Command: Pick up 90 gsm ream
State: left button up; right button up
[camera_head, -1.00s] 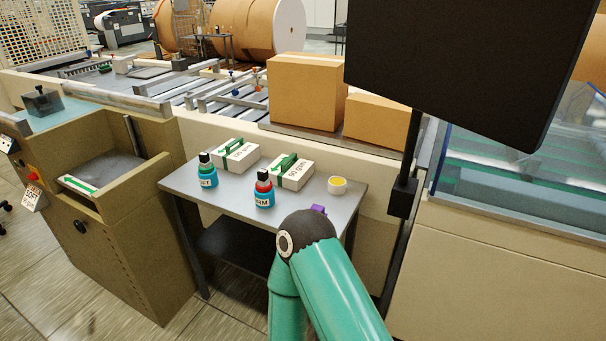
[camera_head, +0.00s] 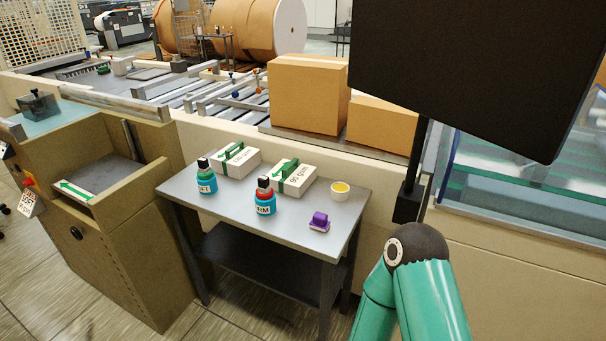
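The 90 gsm ream (camera_head: 297,181) is a white pack with a green band and a green handle on top. It lies on the small grey table (camera_head: 225,215), behind the red-and-blue bottle (camera_head: 265,198). A similar white ream with a green handle (camera_head: 238,161) lies to its left; its label is hard to read. My teal arm shows at the lower right, to the right of the table and apart from the ream. Neither of my grippers is in view.
A blue bottle with a black cap (camera_head: 206,178), a yellow-topped white cup (camera_head: 340,191) and a purple object (camera_head: 319,221) stand on the table. A dark monitor (camera_head: 470,70) on a post rises at the right. A brown cabinet (camera_head: 125,240) with an open tray is left.

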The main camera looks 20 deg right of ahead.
aim_at(293, 177)
jog(key=i, duration=0.85)
jog(key=u, duration=0.05)
